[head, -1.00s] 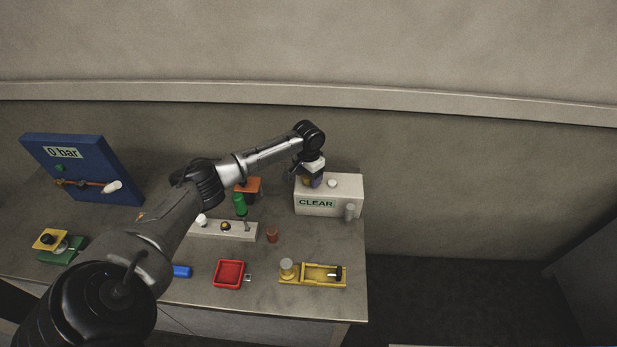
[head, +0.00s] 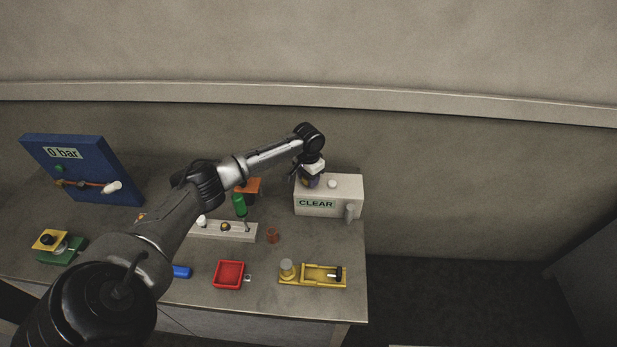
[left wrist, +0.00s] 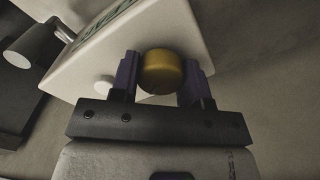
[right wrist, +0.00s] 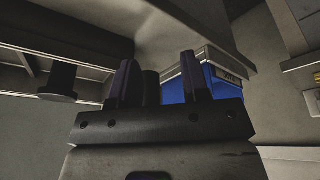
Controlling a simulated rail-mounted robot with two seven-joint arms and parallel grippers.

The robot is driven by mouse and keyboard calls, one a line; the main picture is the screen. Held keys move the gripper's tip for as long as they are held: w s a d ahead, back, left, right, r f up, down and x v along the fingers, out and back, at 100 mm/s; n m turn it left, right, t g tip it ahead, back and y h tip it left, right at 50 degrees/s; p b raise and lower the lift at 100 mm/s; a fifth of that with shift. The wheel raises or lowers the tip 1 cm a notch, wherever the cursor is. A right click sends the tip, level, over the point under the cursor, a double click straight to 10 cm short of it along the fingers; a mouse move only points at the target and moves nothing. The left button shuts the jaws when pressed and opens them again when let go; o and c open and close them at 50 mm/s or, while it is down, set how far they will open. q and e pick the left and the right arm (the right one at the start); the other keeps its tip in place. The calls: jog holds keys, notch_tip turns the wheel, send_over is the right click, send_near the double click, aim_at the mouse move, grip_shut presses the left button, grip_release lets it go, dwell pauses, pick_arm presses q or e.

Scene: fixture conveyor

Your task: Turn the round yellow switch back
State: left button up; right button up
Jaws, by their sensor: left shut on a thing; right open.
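The round yellow switch (left wrist: 162,70) sits on the top of the white box (head: 330,192) that carries a "CLEAR" sign. My left gripper (left wrist: 162,76) is shut on the switch, with a purple finger on each side of it. In the head view my left gripper (head: 311,178) reaches down onto the left part of the box top and mostly hides the switch. My right gripper (right wrist: 155,75) shows only in the right wrist view; it is open, with nothing held between its fingers.
A white button (head: 332,184) is beside the switch on the box, and a grey knob (head: 350,211) is on its front. A red tray (head: 229,274) and a yellow fixture (head: 313,273) lie nearer. A blue panel (head: 80,168) reading "0 bar" stands at the left.

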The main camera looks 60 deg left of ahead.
pick_arm(q)
jog(key=shift+r+p, duration=0.1)
jog(key=shift+p, duration=0.2)
jog(key=n+p, duration=0.7)
jog(key=p, duration=0.4)
jog(key=shift+r+n, duration=0.15)
jog(key=shift+n, duration=0.25)
jog(key=n+p, duration=0.2)
jog(key=shift+n, duration=0.4)
jog(key=shift+f+n+p, duration=0.2)
jog(key=shift+n+p, duration=0.4)
jog(key=shift+n, duration=0.1)
jog(key=o, duration=0.9)
